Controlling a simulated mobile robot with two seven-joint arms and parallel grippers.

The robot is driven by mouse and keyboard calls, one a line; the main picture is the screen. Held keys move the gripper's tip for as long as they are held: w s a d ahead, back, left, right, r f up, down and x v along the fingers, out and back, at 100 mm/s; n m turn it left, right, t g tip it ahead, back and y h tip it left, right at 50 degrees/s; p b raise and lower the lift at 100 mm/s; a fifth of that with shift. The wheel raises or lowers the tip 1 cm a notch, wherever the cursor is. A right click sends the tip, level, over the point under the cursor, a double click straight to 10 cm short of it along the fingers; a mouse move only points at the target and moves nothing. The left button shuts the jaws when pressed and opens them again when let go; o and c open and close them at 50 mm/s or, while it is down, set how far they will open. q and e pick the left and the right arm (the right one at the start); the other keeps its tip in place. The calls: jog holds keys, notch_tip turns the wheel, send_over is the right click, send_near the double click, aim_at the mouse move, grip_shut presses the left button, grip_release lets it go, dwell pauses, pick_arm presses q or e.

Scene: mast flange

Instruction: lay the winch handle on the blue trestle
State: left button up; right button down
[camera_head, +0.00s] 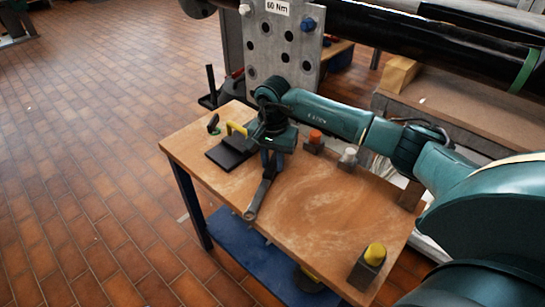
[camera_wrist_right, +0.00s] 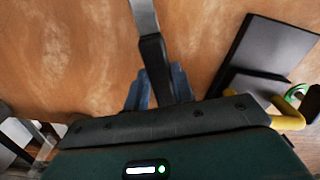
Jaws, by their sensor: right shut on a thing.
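The winch handle (camera_head: 258,199) is a grey bar with a rounded end and a dark grip. My right gripper (camera_head: 271,159) is shut on its dark grip, pointing down over the wooden-topped bench. In the right wrist view the handle's dark grip (camera_wrist_right: 154,58) sits between the blue fingers (camera_wrist_right: 155,88), and its silver shaft runs out at the top. I cannot tell whether the handle touches the top. The blue trestle (camera_head: 191,205) has blue legs and a brown wooden top, seen below the handle. My left gripper is out of view.
A black pad with a yellow handle (camera_head: 237,128) lies just left of my right gripper. Blocks with orange (camera_head: 315,136), white (camera_head: 350,152) and yellow (camera_head: 375,252) caps stand on the top. A bolted grey plate (camera_head: 285,50) rises behind. The top's front middle is clear.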

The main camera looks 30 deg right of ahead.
jog(key=shift+f, duration=0.25)
jog(key=c, duration=1.1)
grip_release()
notch_tip(320, 180, up, 13)
jog(key=p, duration=0.1)
jog(key=shift+r, duration=0.1)
